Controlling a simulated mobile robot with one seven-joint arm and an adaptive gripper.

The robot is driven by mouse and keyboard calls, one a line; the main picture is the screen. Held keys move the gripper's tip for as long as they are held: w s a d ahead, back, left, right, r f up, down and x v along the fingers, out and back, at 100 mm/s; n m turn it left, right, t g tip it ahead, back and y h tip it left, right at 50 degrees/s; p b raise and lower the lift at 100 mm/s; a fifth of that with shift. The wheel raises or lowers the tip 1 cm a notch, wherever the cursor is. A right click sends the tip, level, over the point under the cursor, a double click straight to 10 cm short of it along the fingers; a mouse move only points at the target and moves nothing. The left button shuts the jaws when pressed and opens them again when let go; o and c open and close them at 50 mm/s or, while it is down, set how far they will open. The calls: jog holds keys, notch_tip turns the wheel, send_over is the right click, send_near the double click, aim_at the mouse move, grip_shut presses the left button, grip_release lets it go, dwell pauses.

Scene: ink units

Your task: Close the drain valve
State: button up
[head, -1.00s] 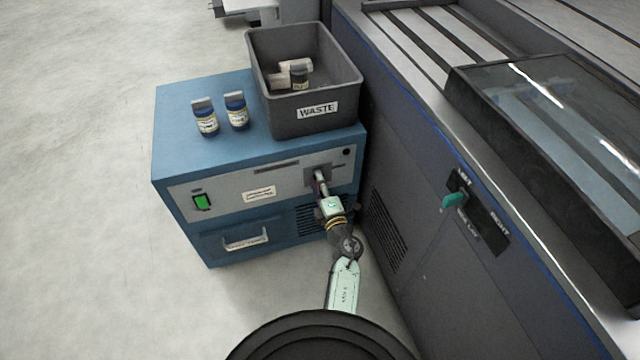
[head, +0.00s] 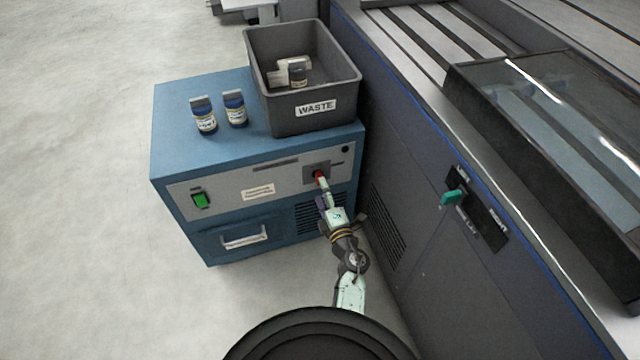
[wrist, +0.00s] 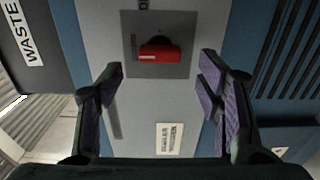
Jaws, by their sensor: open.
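The drain valve is a red handle (wrist: 160,53) on a dark square plate (wrist: 177,72) on the cabinet's light front panel. In the wrist view the handle lies roughly level across the picture. In the head view the red handle (head: 319,177) shows at the panel's right end, partly behind my gripper (head: 326,190). In the wrist view my gripper (wrist: 162,88) is open and empty, its fingers apart on either side below the handle. I see no contact between the fingers and the handle.
A large grey machine (head: 410,220) with a green lever (head: 452,198) stands close on the right. The floor (head: 80,200) to the left is clear.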

jog(key=v, duration=0.2)
jog(key=shift+s+d, duration=0.15)
jog(key=shift+s, duration=0.25)
